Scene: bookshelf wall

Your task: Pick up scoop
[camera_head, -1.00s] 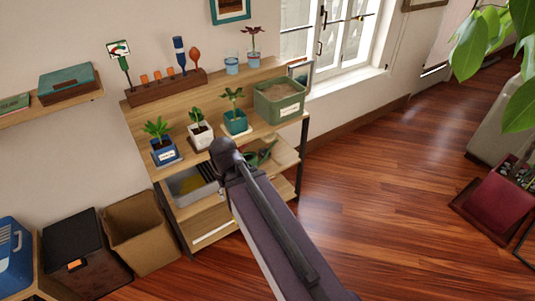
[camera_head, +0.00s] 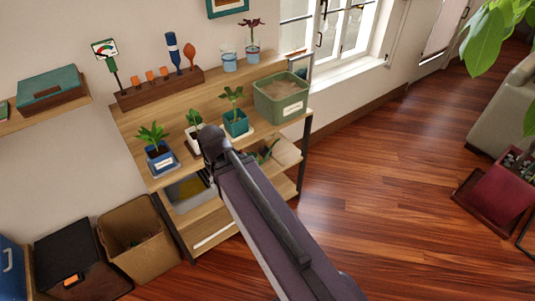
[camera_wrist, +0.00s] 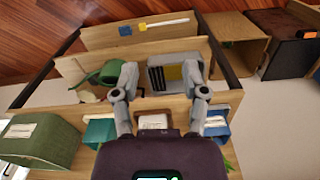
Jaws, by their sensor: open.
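A wooden rack (camera_head: 160,91) stands on the top shelf against the wall. It holds an orange spade-shaped tool (camera_head: 190,52), a tool with a dark blue upper part (camera_head: 174,50), a meter with a dial (camera_head: 105,50) and several small orange pieces. I cannot tell for sure which of these is the scoop. My gripper (camera_wrist: 160,76) is open and empty in the wrist view, its fingers spread above the planter shelf. In the head view my arm hides it. The rack does not show in the wrist view.
Potted plants in blue (camera_head: 161,159), white and teal (camera_head: 236,123) pots and a green bin (camera_head: 281,98) line the shelf below the rack. A grey tray (camera_wrist: 176,75) and a green watering can (camera_wrist: 103,74) sit lower. Open floor (camera_head: 370,190) lies to the right.

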